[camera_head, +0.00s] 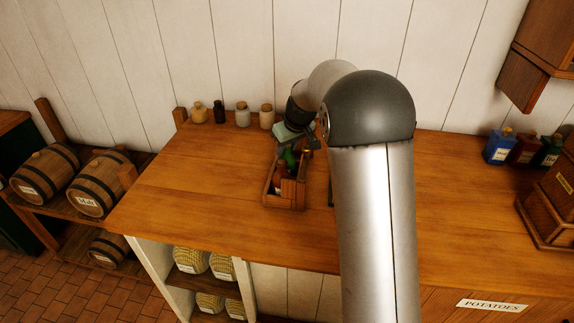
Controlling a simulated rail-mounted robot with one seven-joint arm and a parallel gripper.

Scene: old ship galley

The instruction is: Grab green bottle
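A green bottle (290,157) stands in a small wooden crate (284,200) on the wooden counter, with its upper part showing. A reddish-brown bottle (281,177) is in the same crate, in front of it. My gripper (295,142) is right above the back of the crate, over or at the top of the green bottle. Its fingers are small and partly hidden here, so I cannot tell whether they are open or touch the bottle.
Small jars (242,114) line the counter's back edge, left of the crate. Blue, red and dark bottles (498,147) stand at the right, near a wooden box (553,208). The counter (190,195) is clear left of the crate. My arm hides the middle.

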